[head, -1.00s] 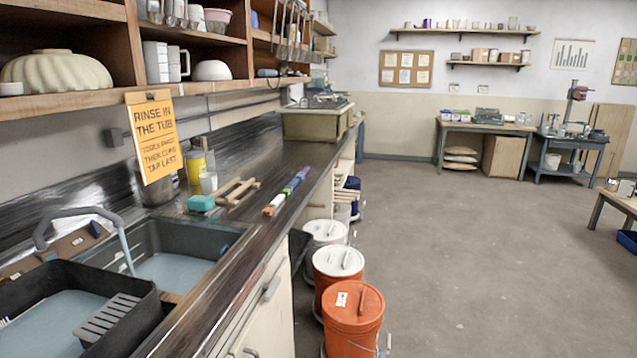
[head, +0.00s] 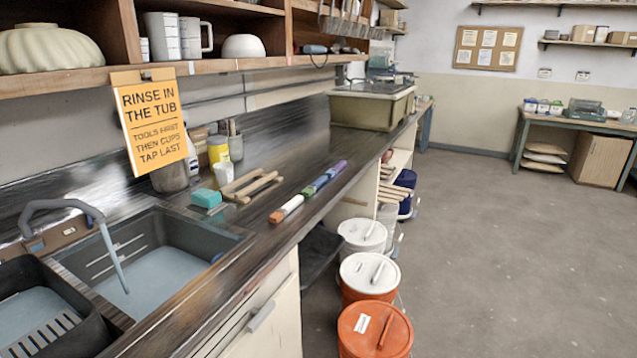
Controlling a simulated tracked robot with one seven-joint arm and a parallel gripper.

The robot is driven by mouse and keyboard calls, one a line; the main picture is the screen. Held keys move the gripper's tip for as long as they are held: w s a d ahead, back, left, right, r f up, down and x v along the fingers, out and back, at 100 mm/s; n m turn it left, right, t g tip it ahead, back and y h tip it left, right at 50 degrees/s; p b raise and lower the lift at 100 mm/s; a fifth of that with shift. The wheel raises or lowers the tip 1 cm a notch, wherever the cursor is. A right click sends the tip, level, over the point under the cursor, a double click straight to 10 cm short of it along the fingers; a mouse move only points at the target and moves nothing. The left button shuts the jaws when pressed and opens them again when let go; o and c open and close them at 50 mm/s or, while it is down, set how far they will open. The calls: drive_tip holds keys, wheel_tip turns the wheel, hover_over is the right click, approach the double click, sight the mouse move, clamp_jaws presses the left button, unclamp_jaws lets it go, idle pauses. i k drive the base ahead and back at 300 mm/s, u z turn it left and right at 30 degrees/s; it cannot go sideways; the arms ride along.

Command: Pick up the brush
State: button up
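I cannot make out a clear brush in the head view. A slim brown stick (head: 386,331) lies on the orange bucket's lid (head: 362,340), and pale sticks lie on the white lids of the two buckets behind it; I cannot tell whether any is a brush. A row of coloured pieces (head: 308,190), orange, white, green, blue and purple, lies along the counter's front edge. A dark container (head: 236,140) with upright tools stands by the wall; their kind is too small to tell. My gripper is not in view.
The dark counter (head: 283,148) runs along the left, with a sink (head: 150,265), teal sponge (head: 206,198), wooden rack (head: 250,187) and white cup (head: 223,172). A shelf and an orange sign (head: 150,122) hang above. The floor (head: 480,240) at right is clear.

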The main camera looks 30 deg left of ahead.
sight(309, 190)
drive_tip(key=u, duration=0.35)
drive_tip(key=i, duration=0.95)
drive_tip(key=u, duration=1.05)
drive_tip(key=i, duration=0.5)
drive_tip(key=u, duration=0.15)
drive_tip(key=k, duration=0.9)
drive_tip(key=u, duration=0.2)
drive_tip(key=i, duration=0.9)
drive_tip(key=z, duration=0.1)
